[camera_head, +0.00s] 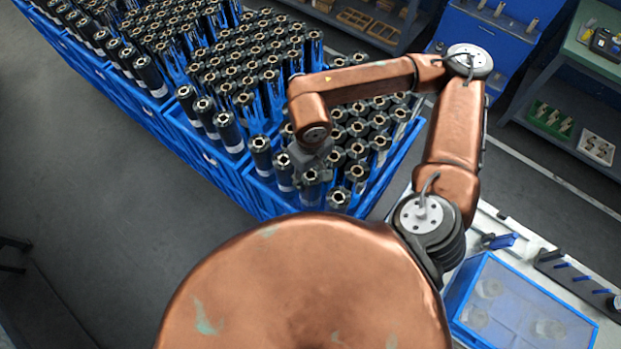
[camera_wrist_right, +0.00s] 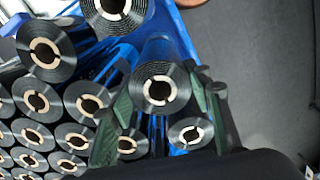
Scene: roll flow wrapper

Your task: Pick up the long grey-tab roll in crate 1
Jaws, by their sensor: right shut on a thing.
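My right gripper (camera_head: 311,160) reaches down into the nearest blue crate (camera_head: 249,184), which is full of upright dark rolls with pale cores. It is shut on one dark roll (camera_head: 311,180) near the crate's front edge. In the right wrist view, my right gripper (camera_wrist_right: 160,100) has one dark green finger on each side of that roll (camera_wrist_right: 159,87), whose round end faces the camera. My left gripper is not in view.
Neighbouring rolls (camera_head: 337,198) stand close around the held roll. More blue crates of rolls (camera_head: 150,75) run to the upper left. A blue-framed clear box (camera_head: 520,310) is at the lower right. Open grey floor (camera_head: 90,180) lies left of the crates.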

